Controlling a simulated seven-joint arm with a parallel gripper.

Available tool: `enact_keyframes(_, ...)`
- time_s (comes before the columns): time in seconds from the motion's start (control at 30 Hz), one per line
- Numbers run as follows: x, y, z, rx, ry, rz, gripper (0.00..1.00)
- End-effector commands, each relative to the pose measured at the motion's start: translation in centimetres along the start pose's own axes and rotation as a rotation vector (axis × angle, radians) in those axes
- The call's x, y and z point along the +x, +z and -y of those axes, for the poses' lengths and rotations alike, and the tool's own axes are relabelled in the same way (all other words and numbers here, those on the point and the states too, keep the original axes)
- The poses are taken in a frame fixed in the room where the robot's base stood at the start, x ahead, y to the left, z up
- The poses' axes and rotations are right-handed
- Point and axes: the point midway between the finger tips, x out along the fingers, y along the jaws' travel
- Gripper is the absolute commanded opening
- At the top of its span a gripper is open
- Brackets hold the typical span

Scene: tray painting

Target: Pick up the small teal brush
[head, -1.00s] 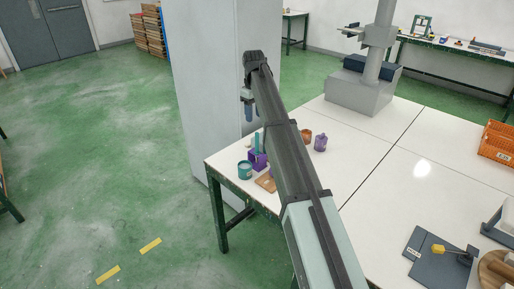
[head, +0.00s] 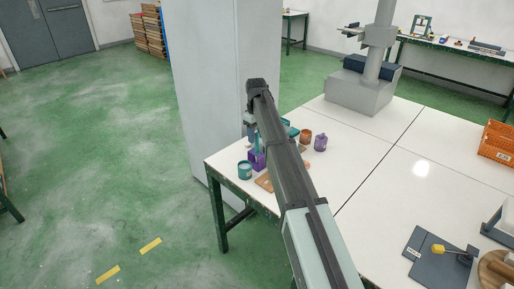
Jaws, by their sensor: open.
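A slim upright teal shape (head: 257,144), which looks like the small teal brush, stands at a purple holder (head: 257,160) near the table's far left corner. My arm covers part of this area. My gripper (head: 250,133) points down beside the top of the teal shape and overlaps it in the head view. It is open, and I see nothing held in it. Whether the fingers touch the brush or stand around it cannot be told from here.
A brown pot (head: 305,136), a purple jar (head: 320,142) and a teal item (head: 292,131) are right of my arm. The middle of the white table (head: 385,185) is clear.

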Motion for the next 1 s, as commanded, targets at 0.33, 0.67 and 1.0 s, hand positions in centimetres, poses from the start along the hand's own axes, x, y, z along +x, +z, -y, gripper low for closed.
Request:
enact_keyframes(0.33, 3.6, 0.2, -0.3, 0.0, -0.001, 0.001, 0.47)
enact_keyframes(0.67, 3.6, 0.2, -0.3, 0.0, 0.0, 0.001, 0.32)
enact_keyframes(1.0, 3.6, 0.2, -0.3, 0.0, 0.0, 0.001, 0.0)
